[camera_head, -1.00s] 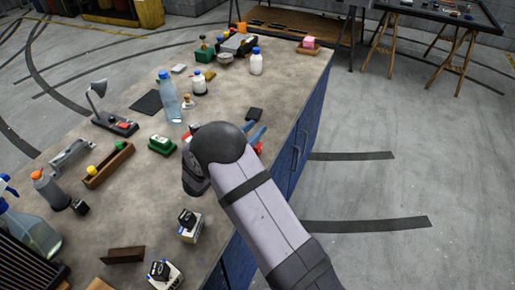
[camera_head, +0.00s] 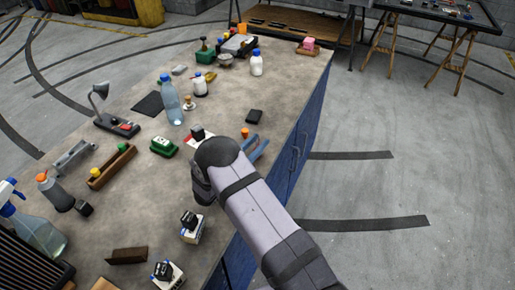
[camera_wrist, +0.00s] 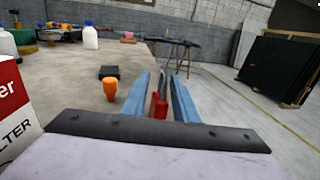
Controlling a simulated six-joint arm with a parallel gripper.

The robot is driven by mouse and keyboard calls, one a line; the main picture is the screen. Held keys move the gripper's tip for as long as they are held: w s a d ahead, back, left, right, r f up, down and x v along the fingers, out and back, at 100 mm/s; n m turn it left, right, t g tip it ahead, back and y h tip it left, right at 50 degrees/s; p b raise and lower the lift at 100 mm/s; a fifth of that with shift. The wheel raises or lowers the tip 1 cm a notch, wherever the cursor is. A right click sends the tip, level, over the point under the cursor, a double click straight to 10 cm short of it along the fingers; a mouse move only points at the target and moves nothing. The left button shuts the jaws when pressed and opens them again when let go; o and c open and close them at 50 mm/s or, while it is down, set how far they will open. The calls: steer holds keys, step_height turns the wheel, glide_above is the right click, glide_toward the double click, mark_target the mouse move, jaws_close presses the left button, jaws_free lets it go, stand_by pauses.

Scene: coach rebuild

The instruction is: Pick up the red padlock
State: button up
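The red padlock (camera_wrist: 159,107) shows in the wrist view, its grey shackle pointing away from me. It sits between the two blue fingers of my gripper (camera_wrist: 160,88), which are spread apart on either side of it. I cannot tell whether either finger touches it. In the head view my gripper (camera_head: 257,147) is low over the right edge of the workbench (camera_head: 160,215), and the padlock is hidden there.
An orange-topped object (camera_wrist: 110,89) stands just left of the fingers, with a black block (camera_wrist: 109,71) behind it. A red and white filter box (camera_wrist: 12,100) is close on the left. A clear bottle (camera_head: 170,100) and green item (camera_head: 163,147) stand farther left.

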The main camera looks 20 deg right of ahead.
steer(key=shift+w+d, duration=0.3)
steer(key=shift+d, duration=0.2)
jaws_close()
steer(key=shift+r, duration=0.25)
steer(key=shift+r+b, duration=1.3)
steer(key=shift+r, duration=3.45)
